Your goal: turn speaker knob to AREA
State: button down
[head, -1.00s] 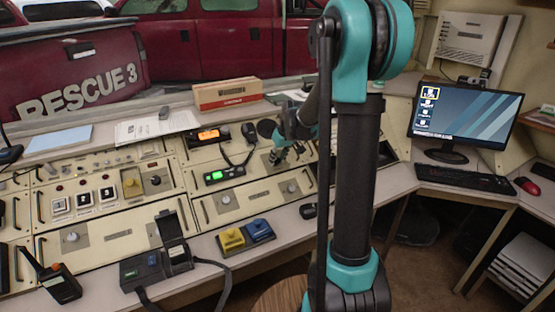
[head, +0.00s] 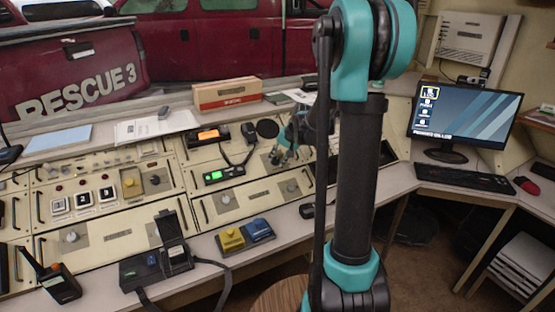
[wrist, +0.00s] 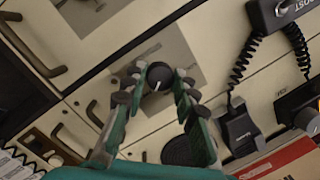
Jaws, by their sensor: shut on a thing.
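The speaker knob (wrist: 159,76) is round and black with a white pointer line, on a grey square plate (wrist: 183,52) of the cream console. In the wrist view the line points toward the bottom of the picture, slightly left. No position lettering, AREA included, can be read around it. My gripper (wrist: 156,87) has its two fingers closed on opposite sides of the knob. In the head view my gripper (head: 281,155) is down at the sloped panel, right of the green-lit handset, and hides the knob.
A coiled-cord microphone (wrist: 240,130) and a red-and-white box (wrist: 285,160) lie near the gripper in the wrist view. Metal pull handles (wrist: 35,48) stand out from the panels. In the head view a monitor (head: 465,112) stands at the right.

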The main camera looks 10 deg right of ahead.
jog(key=shift+m, duration=0.6)
jog(key=c, duration=1.2)
grip_release()
jog(key=v, duration=1.2)
jog(key=shift+s+d+f, duration=0.1)
jog(key=shift+d, duration=0.05)
jog(key=s+f+n+h, duration=0.1)
jog(key=s+f+n, duration=0.1)
jog(key=s+f, duration=0.3)
jog(key=s+f+n+h, duration=0.1)
jog(key=s+f, duration=0.4)
jog(key=s, duration=0.7)
jog(key=s+f+n+h, duration=0.1)
jog(key=s+f+n, duration=0.1)
jog(key=s+f, duration=0.3)
jog(key=shift+s+f+n, duration=0.2)
jog(key=shift+s, duration=0.85)
jog(key=shift+s+f+n, duration=0.2)
jog(key=shift+s, duration=0.9)
